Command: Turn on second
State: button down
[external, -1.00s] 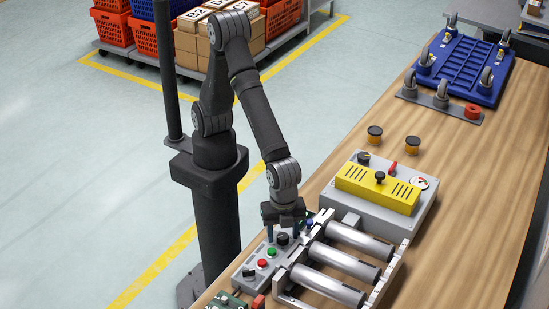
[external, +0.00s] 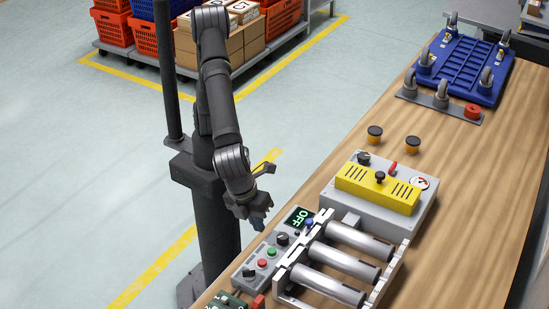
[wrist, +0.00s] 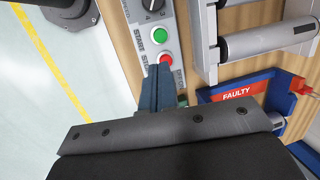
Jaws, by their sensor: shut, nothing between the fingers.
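A grey control panel (external: 262,282) runs along the left side of the rollers. My gripper (external: 259,226) is shut and empty, tilted above the panel's left side. In the wrist view its fingertips (wrist: 158,68) appear close to the red button (wrist: 166,60). The green button (wrist: 159,34) and a knob (wrist: 153,5) show above them. Whether the fingers touch anything cannot be told.
Metal rollers (external: 330,285) lie right of the panel. A grey box with a yellow top (external: 378,187) stands behind them. A blue bin labelled FAULTY (wrist: 237,94) shows in the wrist view. The wooden bench (external: 470,210) is clear at right.

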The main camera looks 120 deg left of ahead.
jog(key=s+d+r+m+t+h, duration=0.1)
jog(key=s+d+m+t, duration=0.2)
jog(key=s+d+m, duration=0.55)
jog(key=s+d+m+t+h, duration=0.1)
jog(key=s+d+m+t, duration=0.4)
jog(key=d+m, duration=0.65)
jog(key=shift+n+g, duration=0.6)
jog(key=shift+n, duration=0.1)
jog(key=f, duration=0.5)
jog(key=shift+s+d, duration=0.15)
jog(key=shift+d, duration=0.25)
jog(key=x, duration=0.4)
jog(key=w+r+x, duration=0.1)
jog(key=x, duration=0.7)
jog(key=shift+w+r, duration=0.25)
jog(key=shift+w, duration=0.55)
